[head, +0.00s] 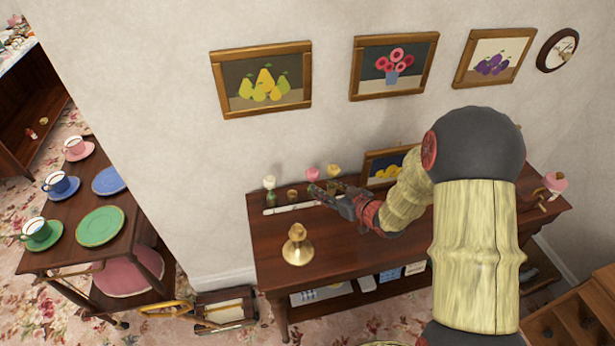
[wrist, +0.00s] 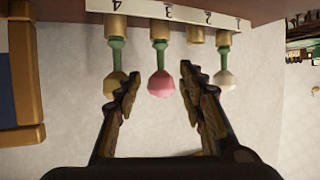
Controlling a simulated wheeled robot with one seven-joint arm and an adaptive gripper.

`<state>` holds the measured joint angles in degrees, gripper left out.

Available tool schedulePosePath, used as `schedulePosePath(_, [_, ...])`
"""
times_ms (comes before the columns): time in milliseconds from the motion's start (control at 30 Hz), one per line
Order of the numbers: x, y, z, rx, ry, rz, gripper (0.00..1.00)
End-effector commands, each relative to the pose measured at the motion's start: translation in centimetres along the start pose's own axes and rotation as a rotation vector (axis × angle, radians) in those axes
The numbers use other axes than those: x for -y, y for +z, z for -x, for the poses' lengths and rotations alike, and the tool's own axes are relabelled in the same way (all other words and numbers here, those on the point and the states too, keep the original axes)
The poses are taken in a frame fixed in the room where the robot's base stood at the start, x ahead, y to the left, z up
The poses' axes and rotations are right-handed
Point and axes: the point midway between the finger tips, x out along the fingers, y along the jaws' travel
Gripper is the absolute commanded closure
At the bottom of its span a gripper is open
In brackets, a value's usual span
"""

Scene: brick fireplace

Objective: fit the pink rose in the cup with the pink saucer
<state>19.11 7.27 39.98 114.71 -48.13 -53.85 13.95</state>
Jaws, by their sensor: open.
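The pink rose (head: 313,174) stands upright in a small brass holder on the dark wooden side table. In the wrist view, which is upside down, the pink rose (wrist: 161,84) is at number 3, between my two spread fingers, with gaps on both sides. My gripper (head: 326,193) is open and empty; in the wrist view its fingertips (wrist: 160,71) flank the rose, but I cannot tell the exact depth. The cup (head: 74,144) on its pink saucer (head: 82,154) stands at the far end of the left table.
A white rose (wrist: 224,79) and a yellowish rose (wrist: 115,84) flank the pink one; holder 2 (wrist: 195,36) is empty. A brass candlestick (head: 297,246) stands in front. Blue (head: 60,186) and green (head: 39,234) cups share the left table. A wall corner separates the tables.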

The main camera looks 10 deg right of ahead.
Motion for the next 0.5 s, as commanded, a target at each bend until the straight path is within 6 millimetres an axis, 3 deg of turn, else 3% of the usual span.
schedulePosePath(500, [0.2, 0.4, -4.5, -0.012, -0.014, -0.005, 0.6])
